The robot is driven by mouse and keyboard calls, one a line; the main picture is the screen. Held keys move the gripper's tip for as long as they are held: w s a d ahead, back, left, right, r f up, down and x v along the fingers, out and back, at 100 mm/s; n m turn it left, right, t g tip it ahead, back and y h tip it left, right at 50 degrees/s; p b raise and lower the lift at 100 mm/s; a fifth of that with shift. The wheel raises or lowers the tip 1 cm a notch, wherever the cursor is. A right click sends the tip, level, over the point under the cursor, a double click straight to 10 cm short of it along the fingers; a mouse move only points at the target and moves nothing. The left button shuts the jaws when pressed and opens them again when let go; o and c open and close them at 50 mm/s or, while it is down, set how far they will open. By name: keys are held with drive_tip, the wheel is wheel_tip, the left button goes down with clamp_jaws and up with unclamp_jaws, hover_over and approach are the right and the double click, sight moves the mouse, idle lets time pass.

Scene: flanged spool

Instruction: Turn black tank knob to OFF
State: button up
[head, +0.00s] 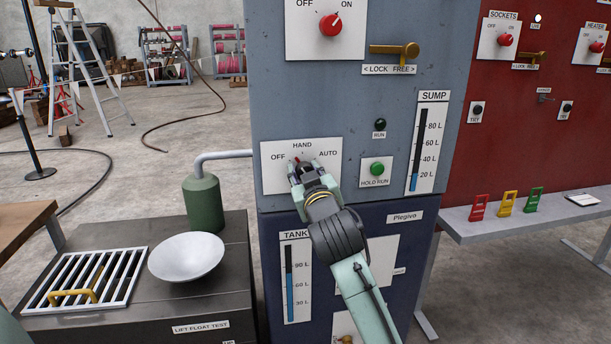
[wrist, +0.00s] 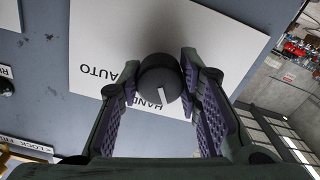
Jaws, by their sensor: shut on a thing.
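The black knob (wrist: 158,76) is on a white plate (head: 269,178) marked OFF, HAND and AUTO, on the grey-blue upper cabinet front. In the wrist view, which is upside down, its white pointer aims toward the HAND label, leaning slightly away from AUTO. My gripper (head: 303,168) is at the plate, with its two fingers shut on the knob's sides. In the head view the gripper hides most of the knob. The OFF label (head: 278,157) is left of the gripper and the AUTO label (head: 328,154) right of it.
A red ON/OFF knob (head: 331,25) is above, and a brass lock lever (head: 394,50) above right. A green HOLD RUN button (head: 377,168) is close on the right. A green cylinder (head: 204,203) with a pipe and a white bowl (head: 187,257) are at the left.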

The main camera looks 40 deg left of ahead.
drive_tip(key=n+b, duration=0.1)
drive_tip(key=n, duration=0.4)
drive_tip(key=shift+n, duration=0.3)
idle(0.4)
drive_tip(key=o, duration=1.1)
drive_tip(key=shift+o, duration=0.2)
drive_tip(key=shift+d, duration=0.1)
drive_tip(key=v, duration=1.2)
